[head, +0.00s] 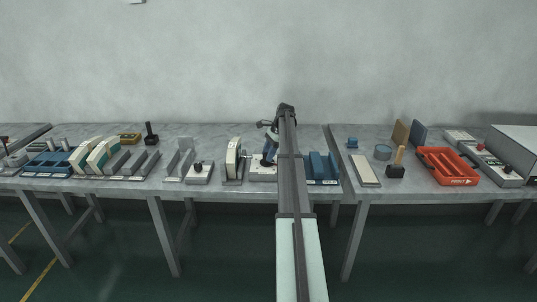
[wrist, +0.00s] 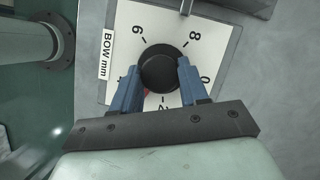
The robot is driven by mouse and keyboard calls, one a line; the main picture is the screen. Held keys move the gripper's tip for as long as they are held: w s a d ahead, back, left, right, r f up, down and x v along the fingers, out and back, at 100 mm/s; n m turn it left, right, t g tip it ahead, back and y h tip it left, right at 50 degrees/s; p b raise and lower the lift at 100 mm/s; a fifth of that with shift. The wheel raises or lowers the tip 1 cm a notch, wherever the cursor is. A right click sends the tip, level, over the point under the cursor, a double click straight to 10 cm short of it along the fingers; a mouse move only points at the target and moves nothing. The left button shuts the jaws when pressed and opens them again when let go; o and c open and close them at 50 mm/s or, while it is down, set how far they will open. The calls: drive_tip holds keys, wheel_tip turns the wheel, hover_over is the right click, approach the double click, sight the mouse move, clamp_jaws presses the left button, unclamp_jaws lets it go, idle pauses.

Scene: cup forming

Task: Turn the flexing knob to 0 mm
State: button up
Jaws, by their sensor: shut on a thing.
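The flexing knob (wrist: 165,68) is a round black knob on a white dial plate (wrist: 165,20) labelled "BOW mm", in the wrist view. A 6, an 8, a 0 and what looks like a -2 show around it. The 0 is at the right, partly beside a finger. A small red mark shows at the knob's lower left, partly hidden by the left finger. My gripper (wrist: 162,70) has its two blue fingers on opposite sides of the knob, shut on it. In the head view my gripper (head: 268,160) is low over a pale unit (head: 262,173) on the bench; the knob is hidden there.
A grey bench (head: 210,150) runs across the head view. A cream-faced block stand (head: 233,158) stands close left of my gripper, and a blue rack (head: 322,168) close right. A red tray (head: 447,167) lies farther right. Space above the bench is clear.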

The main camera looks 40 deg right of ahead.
drive_tip(key=n+g, duration=0.1)
drive_tip(key=n, duration=0.1)
drive_tip(key=n+g, duration=0.1)
drive_tip(key=n, duration=0.2)
drive_tip(key=shift+w+n, duration=0.2)
drive_tip(key=shift+n, duration=0.1)
drive_tip(key=shift+n+g, duration=0.9)
drive_tip(key=shift+n, duration=1.2)
drive_tip(key=shift+f, duration=0.1)
drive_tip(key=o, duration=1.1)
drive_tip(key=shift+c, duration=0.2)
drive_tip(key=shift+w, duration=0.1)
drive_tip(key=shift+w+d+r, duration=0.2)
drive_tip(key=shift+d+r, duration=0.15)
drive_tip(key=shift+r, duration=0.25)
drive_tip(key=w+d, duration=0.5)
drive_tip(key=d, duration=0.5)
drive_tip(key=shift+w+d, duration=0.15)
drive_tip(key=shift+w, duration=0.05)
